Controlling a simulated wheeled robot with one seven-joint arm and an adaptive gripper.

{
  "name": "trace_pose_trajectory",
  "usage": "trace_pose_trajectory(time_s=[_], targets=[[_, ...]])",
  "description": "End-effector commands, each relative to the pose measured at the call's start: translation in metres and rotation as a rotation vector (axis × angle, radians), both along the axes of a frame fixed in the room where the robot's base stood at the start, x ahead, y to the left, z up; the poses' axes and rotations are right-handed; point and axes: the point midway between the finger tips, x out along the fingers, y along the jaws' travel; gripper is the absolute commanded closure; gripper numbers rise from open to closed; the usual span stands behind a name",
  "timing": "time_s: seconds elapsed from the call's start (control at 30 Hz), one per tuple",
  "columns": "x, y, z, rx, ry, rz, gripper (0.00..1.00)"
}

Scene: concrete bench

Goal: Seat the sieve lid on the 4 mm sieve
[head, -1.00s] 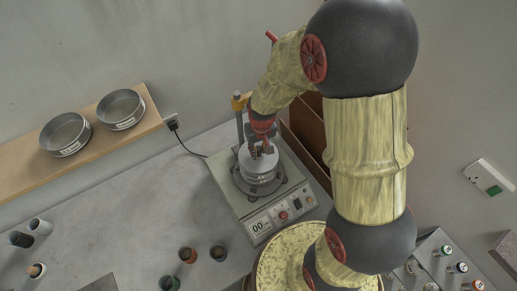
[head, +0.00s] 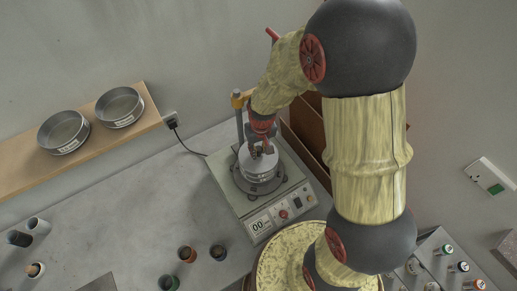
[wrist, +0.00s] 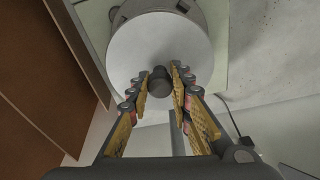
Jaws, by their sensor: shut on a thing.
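The sieve lid (wrist: 160,45) is a pale grey disc with a dark knob (wrist: 160,85) in the wrist view. My gripper (wrist: 160,80) is shut on this knob, one finger on each side. In the head view my gripper (head: 257,149) points down over the shaker, with the lid (head: 262,160) below it. The lid is over the metal sieve (head: 260,176), which stands on the shaker's round dark plate. The lid hides the sieve's opening, and I cannot tell whether its rim is seated or slightly above.
The shaker (head: 278,200) has a control panel and a post (head: 239,118) close to my gripper. Two other sieves (head: 63,132) (head: 119,107) sit on a wooden shelf (head: 95,135). Small cups (head: 187,254) stand on the bench. A brown panel (head: 306,128) stands behind the shaker.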

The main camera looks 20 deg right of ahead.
Motion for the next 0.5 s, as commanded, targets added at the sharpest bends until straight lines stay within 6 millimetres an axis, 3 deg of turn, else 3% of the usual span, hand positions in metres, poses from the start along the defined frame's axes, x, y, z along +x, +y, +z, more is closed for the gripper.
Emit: trace_pose_trajectory(time_s=[0.1,0.13,0.5], targets=[[0.0003,0.0,0.0005,0.0,-0.001,0.0,1.0],[0.0003,0.0,0.0004,0.0,-0.001,0.0,0.78],[0.0002,0.0,0.0003,0.0,0.0,0.0,0.58]])
